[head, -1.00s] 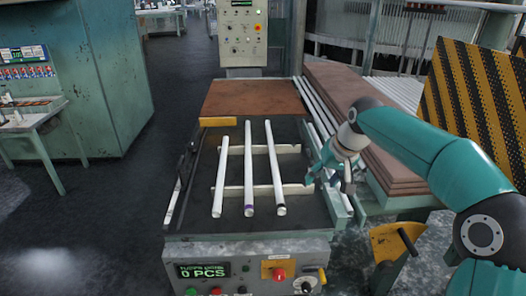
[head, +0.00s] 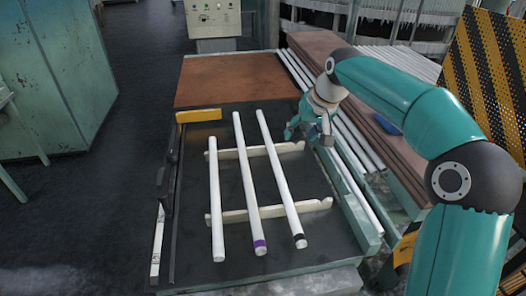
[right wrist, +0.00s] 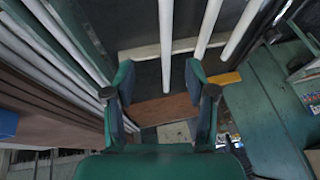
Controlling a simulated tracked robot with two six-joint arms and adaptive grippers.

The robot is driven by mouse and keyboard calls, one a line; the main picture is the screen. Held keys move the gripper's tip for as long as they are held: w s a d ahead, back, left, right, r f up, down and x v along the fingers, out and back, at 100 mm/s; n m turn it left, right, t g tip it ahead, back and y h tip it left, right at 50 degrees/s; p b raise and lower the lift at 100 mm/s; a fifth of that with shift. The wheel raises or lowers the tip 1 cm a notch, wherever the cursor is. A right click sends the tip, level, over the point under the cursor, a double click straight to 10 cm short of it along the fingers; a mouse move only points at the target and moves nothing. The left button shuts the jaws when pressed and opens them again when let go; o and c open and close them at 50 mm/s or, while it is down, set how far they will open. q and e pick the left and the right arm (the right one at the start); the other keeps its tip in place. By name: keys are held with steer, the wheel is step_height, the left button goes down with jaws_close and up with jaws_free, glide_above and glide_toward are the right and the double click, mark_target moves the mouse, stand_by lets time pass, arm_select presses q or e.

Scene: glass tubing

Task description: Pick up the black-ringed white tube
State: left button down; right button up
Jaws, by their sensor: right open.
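The black-ringed white tube (head: 280,180) is the rightmost of three white tubes lying side by side on cream rails. Its black ring is at the near end. The middle tube (head: 248,180) has a purple ring near its near end, and the left tube (head: 216,200) shows no ring. My right gripper (head: 308,133) is open and empty, just right of the black-ringed tube's far half. In the right wrist view, the open fingers (right wrist: 159,82) point toward the tubes, and the black-ringed tube (right wrist: 166,30) shows beyond the gap between them. My left gripper is out of view.
The cream rails (head: 285,214) cross a dark machine bed with a brown board (head: 235,80) at its far end. A yellow block (head: 198,116) sits at the back left. More white tubes and stacked brown boards (head: 322,48) lie to the right.

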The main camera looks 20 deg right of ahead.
steer(key=p, duration=0.1)
glide_toward(277, 161)
steer(key=x, duration=0.5)
steer(key=p+x, duration=0.2)
steer(key=x, duration=0.2)
steer(key=shift+f, duration=0.1)
steer(key=shift+w+f, duration=0.1)
steer(key=shift+f, duration=0.1)
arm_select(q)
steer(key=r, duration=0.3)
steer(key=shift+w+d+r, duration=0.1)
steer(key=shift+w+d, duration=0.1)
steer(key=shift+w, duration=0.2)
arm_select(e)
jaws_close()
